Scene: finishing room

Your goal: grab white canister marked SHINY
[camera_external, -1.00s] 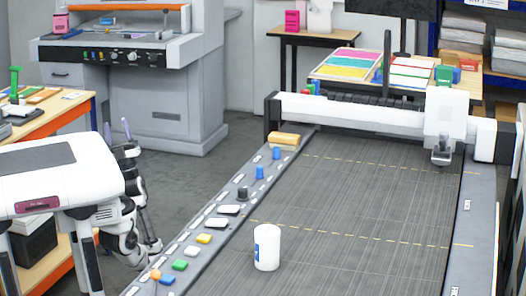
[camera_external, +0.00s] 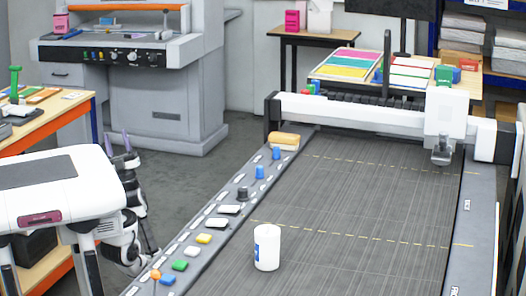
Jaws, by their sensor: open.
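A white canister (camera_external: 267,248) stands upright on the dark flatbed (camera_external: 350,215), near its left edge. A blue label shows on its left side; the lettering is too small to read. My gripper (camera_external: 117,143) is at the left, beside my body, with two thin purple-grey fingers apart and pointing up. It is open and empty, well away from the canister, with the flatbed's left rail between them.
The left rail (camera_external: 222,225) carries several coloured buttons and knobs, and a tan block (camera_external: 285,140) at its far end. A white gantry (camera_external: 350,108) spans the flatbed's back. A workbench (camera_external: 48,122) stands at left. The bed around the canister is clear.

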